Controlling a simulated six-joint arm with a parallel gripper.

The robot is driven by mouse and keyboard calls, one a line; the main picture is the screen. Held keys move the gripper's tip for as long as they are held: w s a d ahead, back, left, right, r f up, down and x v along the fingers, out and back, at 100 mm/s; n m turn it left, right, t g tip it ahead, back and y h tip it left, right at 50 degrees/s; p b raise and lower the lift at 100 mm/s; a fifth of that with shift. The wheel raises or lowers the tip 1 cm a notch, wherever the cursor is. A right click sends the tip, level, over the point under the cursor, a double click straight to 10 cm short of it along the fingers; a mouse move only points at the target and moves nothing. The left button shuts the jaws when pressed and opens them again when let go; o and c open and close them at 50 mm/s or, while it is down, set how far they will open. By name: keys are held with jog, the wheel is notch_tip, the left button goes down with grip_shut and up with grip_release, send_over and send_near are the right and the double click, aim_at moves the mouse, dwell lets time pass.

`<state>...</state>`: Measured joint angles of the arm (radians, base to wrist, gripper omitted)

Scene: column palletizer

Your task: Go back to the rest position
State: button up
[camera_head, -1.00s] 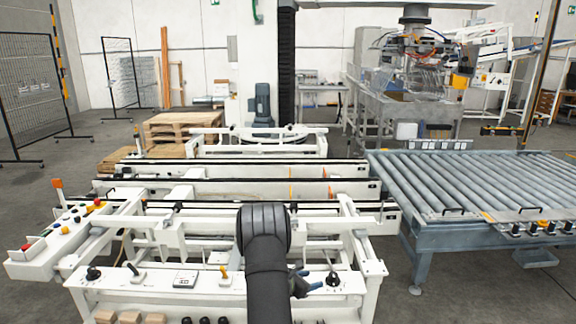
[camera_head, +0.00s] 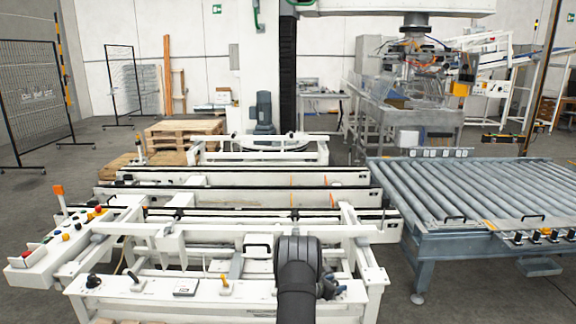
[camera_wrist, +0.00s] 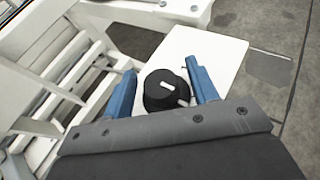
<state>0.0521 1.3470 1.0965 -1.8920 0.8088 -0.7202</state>
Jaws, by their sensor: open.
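My gripper (camera_head: 328,287) is low at the front right of the white machine's control panel (camera_head: 205,309), partly hidden behind my dark arm. In the wrist view, my gripper (camera_wrist: 160,68) is open, with one blue finger on each side of a black rotary knob (camera_wrist: 163,90) with a white mark. The knob stands on a white plate, and gaps show between it and the fingers. I cannot tell how far down the fingers reach around it. In the head view the knob is mostly hidden by the gripper.
The panel also carries a yellow-topped lever (camera_head: 224,284), a black lever (camera_head: 135,280) and another black knob (camera_head: 93,281). White rails and frames stand just behind. A roller conveyor (camera_head: 470,195) is on the right. Wooden pallets (camera_head: 180,133) lie at the back left.

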jog(key=v, duration=1.8)
jog(key=x, duration=1.8)
jog(key=shift+d+f, duration=0.1)
jog(key=shift+n+t+y, duration=0.5)
jog(key=shift+n+y, duration=0.1)
jog(key=shift+n, duration=0.1)
jog(key=v, duration=1.8)
jog(key=s+a+f+m+g+y, duration=0.3)
jog(key=s+f+m, duration=0.1)
jog(key=f, duration=0.4)
jog(key=s+a+f+m+g+y, duration=0.3)
jog(key=f+m, duration=0.1)
jog(key=f, duration=0.4)
jog(key=shift+s+a+y, duration=0.3)
jog(key=shift+s, duration=0.1)
